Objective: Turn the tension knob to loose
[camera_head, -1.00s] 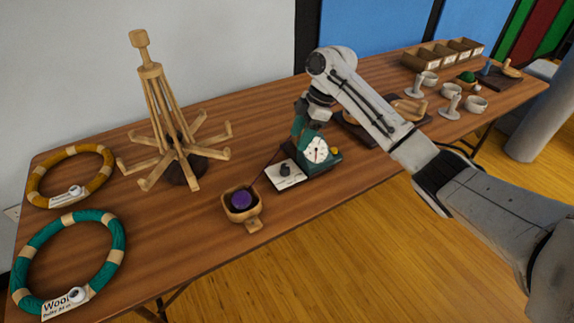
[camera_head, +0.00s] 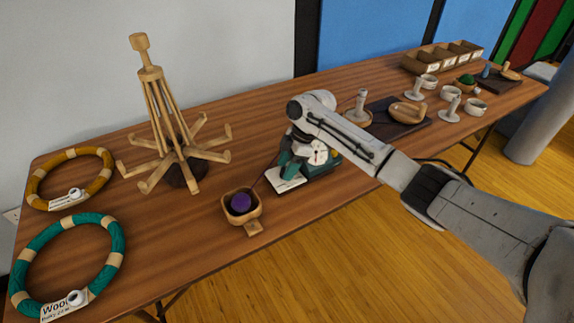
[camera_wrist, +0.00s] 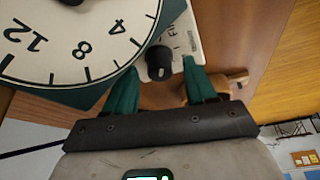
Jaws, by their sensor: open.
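The tension knob (camera_wrist: 158,62) is a small black knob on a white labelled plate (camera_wrist: 184,32), seen in the wrist view. Only part of the plate's lettering shows, and I cannot read a loose mark. My gripper (camera_wrist: 158,68) is open, with one teal finger on each side of the knob; I cannot tell whether either finger touches it. In the head view my gripper (camera_head: 289,164) is low over the white plate (camera_head: 286,182) and hides the knob. The green winder body with its white dial (camera_head: 318,153) stands right beside it; the dial (camera_wrist: 75,45) fills the wrist view's upper left.
A wooden cup with a purple ball (camera_head: 240,202) sits left of the plate, near the table's front edge. A wooden yarn swift (camera_head: 182,172) stands further left. Yarn rings lie at the far left. Dishes and a dark board (camera_head: 410,131) are to the right.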

